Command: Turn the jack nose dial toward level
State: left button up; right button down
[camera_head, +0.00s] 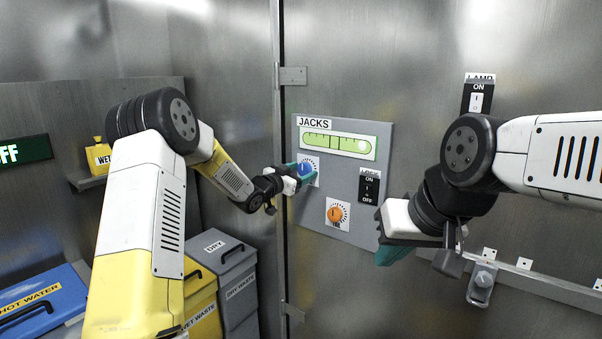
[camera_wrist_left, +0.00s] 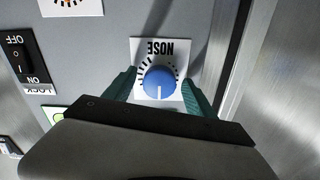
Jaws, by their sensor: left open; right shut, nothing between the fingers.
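The blue nose dial (camera_head: 306,169) sits on the grey JACKS panel (camera_head: 382,222), left of the lock switch (camera_head: 369,188). In the left wrist view the dial (camera_wrist_left: 159,83) shows a white pointer line and a NOSE label, upside down there. My left gripper (camera_wrist_left: 160,92) is open, with one teal finger on each side of the dial; I cannot tell whether they touch it. The level vial (camera_head: 338,143) has its pale bubble near the right end. My right gripper (camera_head: 392,254) is shut and empty, below and right of the panel.
An orange dial (camera_head: 337,214) sits below the blue one. A lamp switch (camera_head: 477,98) is on the wall at upper right. A rail with brackets (camera_head: 483,281) runs at lower right. Grey and yellow waste bins (camera_head: 236,280) and a blue hot water box (camera_head: 38,302) stand at lower left.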

pick_arm(q)
jog(key=c, duration=1.4)
jog(key=shift+n, duration=0.3)
jog(key=n, duration=0.4)
jog(key=shift+n, duration=0.3)
jog(key=n, duration=0.4)
jog(key=shift+n, duration=0.3)
jog(key=n, duration=0.5)
jog(key=shift+n, duration=2.4)
